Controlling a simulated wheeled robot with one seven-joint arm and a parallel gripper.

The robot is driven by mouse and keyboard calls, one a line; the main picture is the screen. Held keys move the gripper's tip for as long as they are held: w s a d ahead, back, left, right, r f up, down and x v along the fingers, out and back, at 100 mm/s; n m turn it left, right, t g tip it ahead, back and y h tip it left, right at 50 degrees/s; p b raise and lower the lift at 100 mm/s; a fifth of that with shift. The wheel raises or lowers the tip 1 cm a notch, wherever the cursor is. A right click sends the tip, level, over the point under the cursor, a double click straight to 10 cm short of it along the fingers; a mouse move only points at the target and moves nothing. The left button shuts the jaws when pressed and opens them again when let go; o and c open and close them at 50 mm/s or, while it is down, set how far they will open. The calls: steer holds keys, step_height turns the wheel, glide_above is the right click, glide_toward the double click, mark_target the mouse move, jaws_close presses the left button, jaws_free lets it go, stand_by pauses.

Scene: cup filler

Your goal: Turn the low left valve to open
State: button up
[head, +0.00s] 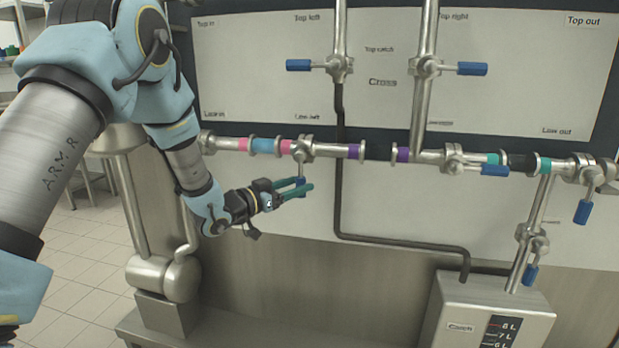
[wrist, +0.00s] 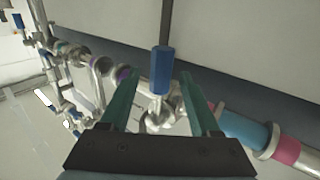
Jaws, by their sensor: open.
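The low left valve (head: 302,148) sits on the horizontal pipe below the "Low left" label. Its lever hangs straight down, across the pipe, and ends in a blue grip (head: 300,183). My gripper (head: 307,187) is open, with its green fingers at the height of this grip. In the wrist view the blue grip (wrist: 162,70) stands between the two spread fingers of my gripper (wrist: 159,76), with a visible gap on both sides. The fingers partly cover the grip in the head view.
The top left valve (head: 339,67) and top right valve (head: 428,67) have sideways blue levers. More low valves (head: 455,158) sit to the right. A dark pipe (head: 340,200) runs down just right of my gripper. A metal tank (head: 485,315) stands lower right.

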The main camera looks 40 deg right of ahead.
steer(key=d, duration=0.4)
steer(key=shift+d+p, duration=0.3)
steer(key=shift+d, duration=0.1)
jaws_close()
stand_by(1.1)
